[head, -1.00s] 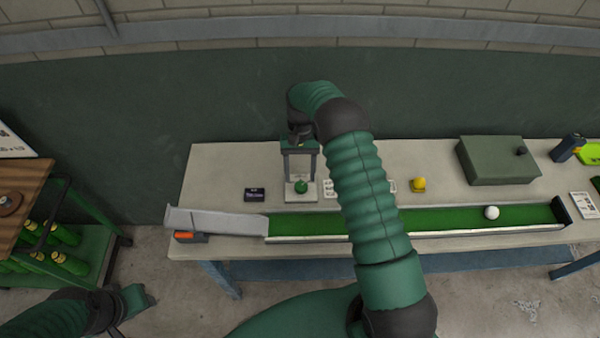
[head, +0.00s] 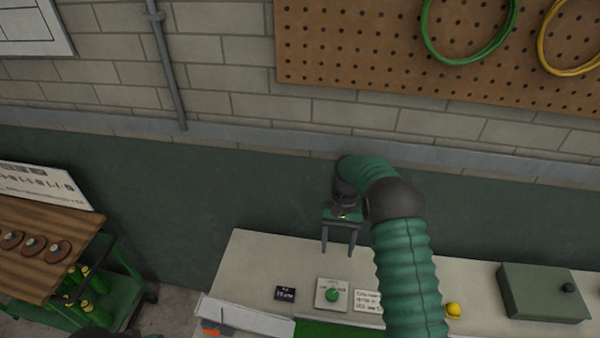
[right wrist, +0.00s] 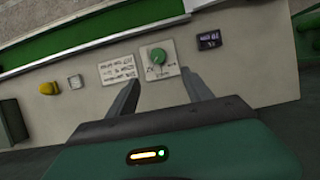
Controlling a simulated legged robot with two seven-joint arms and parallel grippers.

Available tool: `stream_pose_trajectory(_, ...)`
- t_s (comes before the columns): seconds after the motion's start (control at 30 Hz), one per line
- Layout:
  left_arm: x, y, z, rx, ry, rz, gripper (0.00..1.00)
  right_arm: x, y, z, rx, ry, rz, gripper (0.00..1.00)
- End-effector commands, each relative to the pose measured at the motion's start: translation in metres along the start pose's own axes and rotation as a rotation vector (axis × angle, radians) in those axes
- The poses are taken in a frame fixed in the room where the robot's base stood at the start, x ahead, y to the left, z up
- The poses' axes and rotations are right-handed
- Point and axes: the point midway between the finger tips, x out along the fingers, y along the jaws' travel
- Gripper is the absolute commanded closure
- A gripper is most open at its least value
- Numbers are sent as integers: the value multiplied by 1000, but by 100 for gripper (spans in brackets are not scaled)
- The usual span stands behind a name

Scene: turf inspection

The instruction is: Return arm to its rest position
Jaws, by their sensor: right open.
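My right gripper (head: 338,245) hangs over the back of the bench with its two fingers spread and nothing between them. A round green knob (head: 332,295) on a pale square plate lies on the bench beyond the fingertips, apart from them. In the right wrist view, the open right gripper (right wrist: 163,90) shows its fingers either side of a gap, with the green knob (right wrist: 158,57) beyond that gap. My right arm crosses the head view from the bottom. Only a dark bit of my left arm shows at the bottom left edge; its gripper is out of view.
A pale bench (head: 262,262) stands against the wall with a small dark display (head: 285,293), a white label card (head: 367,301), a yellow knob (head: 453,309) and a green box (head: 543,292). A green cart (head: 125,298) stands left. Free air lies above the bench.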

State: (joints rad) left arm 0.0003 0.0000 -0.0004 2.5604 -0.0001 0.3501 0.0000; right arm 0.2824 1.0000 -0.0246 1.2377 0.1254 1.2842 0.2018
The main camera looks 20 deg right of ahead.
Motion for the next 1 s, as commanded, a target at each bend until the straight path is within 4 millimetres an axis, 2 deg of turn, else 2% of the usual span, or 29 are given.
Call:
stream_pose_trajectory(0.13, 9, 0, 2, 1, 1, 0, 64, 1, -5, 6, -30, 38, 4, 41)
stream_pose_trajectory(0.23, 27, 0, 6, 1, 1, 0, 64, 6, -15, 27, -106, 130, 16, 41)
stream_pose_trajectory(0.4, 61, 0, 14, 1, 0, 0, 64, 27, -26, 90, -311, 357, 38, 41)
stream_pose_trajectory(0.5, 76, 0, 18, 1, 0, 0, 64, 48, -24, 129, -428, 473, 46, 41)
stream_pose_trajectory(0.6, 84, 0, 20, 0, 0, 0, 64, 64, -18, 156, -515, 555, 47, 41)
stream_pose_trajectory(0.73, 86, 0, 20, 0, 0, 0, 64, 73, -13, 171, -566, 603, 47, 41)
stream_pose_trajectory(1.0, 85, 0, 20, 1, 1, 0, 64, 73, -11, 172, -569, 606, 45, 41)
